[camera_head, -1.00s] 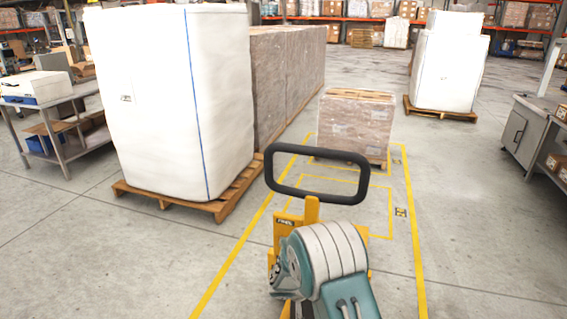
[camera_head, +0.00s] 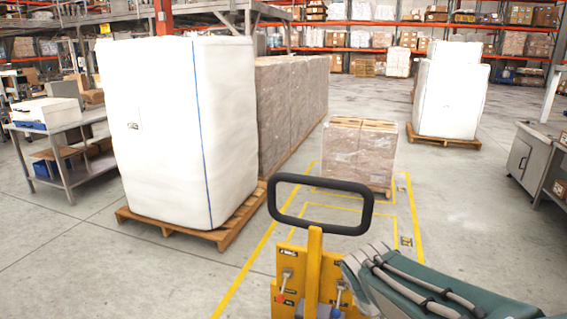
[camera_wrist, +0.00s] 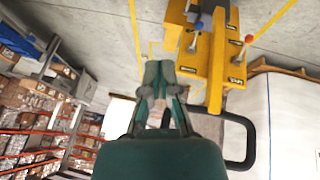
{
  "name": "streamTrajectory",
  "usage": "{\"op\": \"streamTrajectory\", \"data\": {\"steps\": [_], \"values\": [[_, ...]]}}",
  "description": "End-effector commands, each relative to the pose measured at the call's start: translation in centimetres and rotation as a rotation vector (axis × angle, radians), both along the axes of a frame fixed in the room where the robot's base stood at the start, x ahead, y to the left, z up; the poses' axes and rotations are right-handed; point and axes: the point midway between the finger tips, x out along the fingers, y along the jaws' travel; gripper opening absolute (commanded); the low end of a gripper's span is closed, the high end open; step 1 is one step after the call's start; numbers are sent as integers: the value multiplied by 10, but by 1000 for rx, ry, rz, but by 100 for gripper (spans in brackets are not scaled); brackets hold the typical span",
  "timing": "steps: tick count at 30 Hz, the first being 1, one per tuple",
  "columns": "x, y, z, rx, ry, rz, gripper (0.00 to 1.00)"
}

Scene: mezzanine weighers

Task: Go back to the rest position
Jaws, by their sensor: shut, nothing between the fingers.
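My gripper (camera_wrist: 160,68) shows in the wrist view with its teal fingers together and nothing between them. Beyond and beside it are the yellow mast of a pallet jack (camera_wrist: 217,58) and its black loop handle. In the head view the same pallet jack (camera_head: 315,270) stands at the bottom centre, handle upright. My teal arm comes in from the lower right of the head view, just right of the mast.
A tall white-wrapped pallet load (camera_head: 165,135) stands left. A lower wrapped box stack (camera_head: 357,155) stands ahead within yellow floor lines. A steel table (camera_head: 68,150) is far left, and a grey cabinet (camera_head: 530,155) is right. Open concrete floor (camera_head: 470,220) lies between.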

Motion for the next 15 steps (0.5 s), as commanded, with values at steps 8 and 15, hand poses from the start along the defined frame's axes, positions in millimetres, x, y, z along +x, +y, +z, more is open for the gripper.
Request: {"op": "streamTrajectory", "data": {"steps": [8,15], "values": [[-76,5,32,118,-53,87,0],[-125,18,41,198,-112,184,0]]}}
